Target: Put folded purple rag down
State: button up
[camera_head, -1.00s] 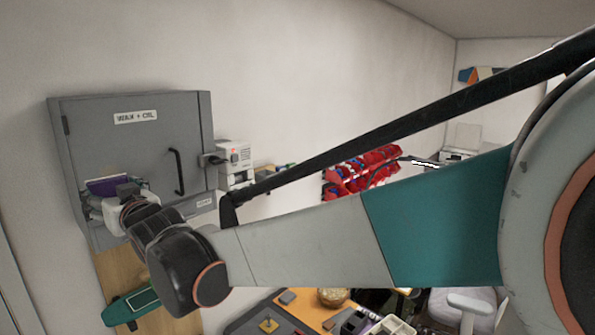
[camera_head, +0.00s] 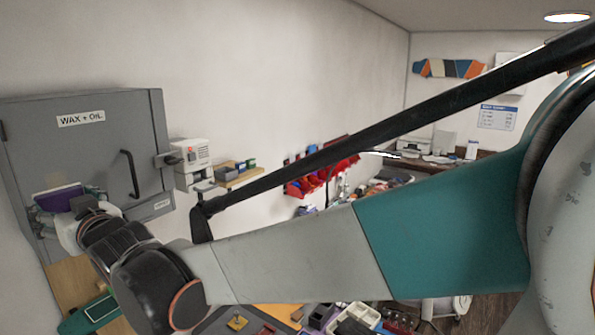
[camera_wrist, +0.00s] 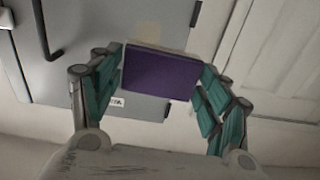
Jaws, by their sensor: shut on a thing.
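The folded purple rag (camera_wrist: 160,74) is a flat rectangular bundle held between the two teal fingers of my gripper (camera_wrist: 162,88) in the wrist view. The fingers press its left and right edges. In the head view the rag (camera_head: 58,199) shows at the left, in front of the grey cabinet door, with my gripper (camera_head: 62,214) partly hidden behind my wrist. The rag is up in the air, and I see no surface under it.
The grey cabinet (camera_head: 85,140) labelled "WAX + OIL" is closed, with a black handle (camera_head: 130,174). A white machine (camera_head: 192,160) and a small wooden shelf (camera_head: 240,176) are on the wall to its right. Red bins (camera_head: 318,170) stand farther back. A cluttered workbench lies below my arm.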

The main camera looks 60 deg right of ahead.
jog(key=shift+f, duration=0.1)
dwell(0.3)
jog(key=w+f+b, duration=0.3)
jog(key=f+b, duration=0.8)
jog(key=f, duration=0.7)
jog(key=w+f+b, duration=0.3)
jog(key=f+b, duration=0.8)
jog(key=f, duration=0.7)
jog(key=w+f+b, duration=0.3)
jog(key=f+b, duration=0.8)
jog(key=f, duration=0.8)
jog(key=shift+w, duration=0.3)
